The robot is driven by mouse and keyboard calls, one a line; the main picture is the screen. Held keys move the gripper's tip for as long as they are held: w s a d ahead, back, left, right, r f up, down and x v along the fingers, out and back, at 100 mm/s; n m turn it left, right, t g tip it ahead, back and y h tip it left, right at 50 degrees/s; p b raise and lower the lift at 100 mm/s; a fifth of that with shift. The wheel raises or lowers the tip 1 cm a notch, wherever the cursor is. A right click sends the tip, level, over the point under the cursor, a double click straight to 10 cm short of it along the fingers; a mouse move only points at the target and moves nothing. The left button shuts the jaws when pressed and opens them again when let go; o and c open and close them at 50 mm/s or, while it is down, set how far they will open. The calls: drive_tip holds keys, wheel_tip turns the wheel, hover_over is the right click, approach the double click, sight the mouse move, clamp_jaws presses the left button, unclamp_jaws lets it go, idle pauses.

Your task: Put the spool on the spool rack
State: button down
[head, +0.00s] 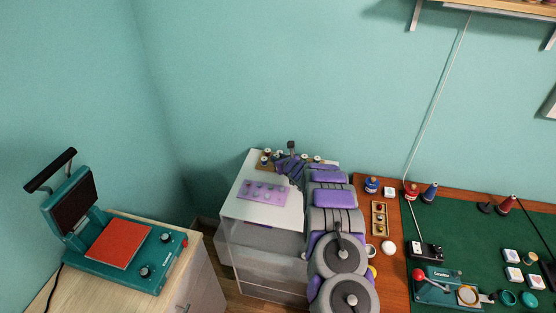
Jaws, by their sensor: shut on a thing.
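The spool rack (262,166) is a small wooden stand with several spools on it, at the back of a white cabinet in the head view. My gripper (285,168) is over the rack's right part, at the end of my grey and purple arm. It is shut on the spool, but the spool itself is too small and too covered by the gripper to make out. I cannot tell whether the held spool touches the rack.
A purple plate (262,197) with several round marks lies on the white cabinet top (236,208), in front of the rack. A heat press (107,250) stands on the left cabinet. A wooden table with a green mat (455,225) and tools is to the right.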

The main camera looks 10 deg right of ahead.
drive_tip(key=shift+d, duration=0.15)
drive_tip(key=shift+f+b, duration=0.65)
drive_tip(key=shift+f, duration=0.25)
idle(0.5)
drive_tip(key=c, duration=0.8)
unclamp_jaws()
drive_tip(key=shift+r, duration=0.1)
wheel_tip(320, 180, up, 4)
drive_tip(key=shift+w+f+p, duration=0.15)
drive_tip(key=shift+p, duration=0.55)
drive_tip(key=shift+s+r+p, duration=0.15)
drive_tip(key=shift+s+p, duration=0.35)
drive_tip(key=shift+s, duration=2.2)
drive_tip(key=shift+s+r+p, duration=0.2)
drive_tip(key=shift+s+p, duration=0.3)
drive_tip(key=shift+s, duration=2.15)
drive_tip(key=shift+s+r+p, duration=0.15)
drive_tip(key=shift+s+p, duration=0.35)
drive_tip(key=shift+s, duration=2.2)
